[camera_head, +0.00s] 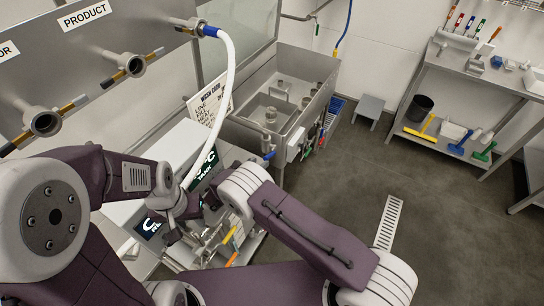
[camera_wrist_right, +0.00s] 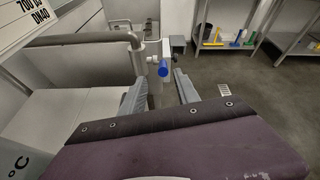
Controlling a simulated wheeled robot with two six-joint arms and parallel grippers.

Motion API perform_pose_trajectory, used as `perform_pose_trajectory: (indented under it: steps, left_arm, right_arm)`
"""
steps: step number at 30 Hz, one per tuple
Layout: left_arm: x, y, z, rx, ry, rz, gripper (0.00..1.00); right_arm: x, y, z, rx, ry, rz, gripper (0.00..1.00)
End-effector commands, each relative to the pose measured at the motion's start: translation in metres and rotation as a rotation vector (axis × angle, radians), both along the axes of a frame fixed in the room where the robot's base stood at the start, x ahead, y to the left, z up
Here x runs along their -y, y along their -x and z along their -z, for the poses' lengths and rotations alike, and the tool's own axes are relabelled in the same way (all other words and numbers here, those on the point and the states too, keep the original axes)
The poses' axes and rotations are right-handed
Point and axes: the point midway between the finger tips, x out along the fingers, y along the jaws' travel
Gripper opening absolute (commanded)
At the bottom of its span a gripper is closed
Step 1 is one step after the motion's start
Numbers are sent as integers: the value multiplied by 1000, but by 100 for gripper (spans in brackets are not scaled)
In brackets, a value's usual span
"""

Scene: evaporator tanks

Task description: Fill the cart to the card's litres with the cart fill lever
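A steel cart-like tank (camera_head: 285,95) with open compartments stands at the back centre; I cannot tell for sure that it is the cart. A blue-ended lever or valve (camera_head: 268,155) is at its near corner. It also shows ahead in the right wrist view (camera_wrist_right: 163,68), on a pale upright pipe. My right gripper (camera_wrist_right: 160,90) is open and empty, with its fingers apart just short of the blue end. My left gripper (camera_head: 178,232) is low at centre-left among dark parts, its fingers unclear. The wash card (camera_head: 210,100) leans beside the tank; its figures are too small to read.
A PRODUCT panel (camera_head: 85,15) with several pipe outlets is at upper left. A dark TANK display (camera_head: 203,168) is partly covered. A steel shelf (camera_head: 455,70) stands at right. The grey floor between is clear.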

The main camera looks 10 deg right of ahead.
Motion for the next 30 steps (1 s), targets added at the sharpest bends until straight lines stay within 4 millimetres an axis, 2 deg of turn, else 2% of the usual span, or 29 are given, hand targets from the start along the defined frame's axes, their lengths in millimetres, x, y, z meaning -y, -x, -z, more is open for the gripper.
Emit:
perform_pose_trajectory:
  steps: [5,12,16,25,26,27,30]
  left_arm:
    - [0,0,-3,0,0,0,38]
    - [0,0,-11,0,0,0,38]
    - [0,0,-11,0,0,0,38]
    - [0,0,-11,0,0,0,38]
    - [0,0,-11,0,0,0,38]
    - [0,0,-11,0,0,0,38]
    - [0,0,-11,0,0,0,38]
  right_arm:
    - [6,-6,2,1,0,3,38]
    - [31,-40,19,0,0,5,38]
    - [38,-53,26,1,-2,4,38]
    - [41,-57,28,0,0,1,38]
    - [41,-57,28,0,0,1,35]
    - [41,-57,28,0,0,1,24]
    - [41,-57,28,0,0,1,0]
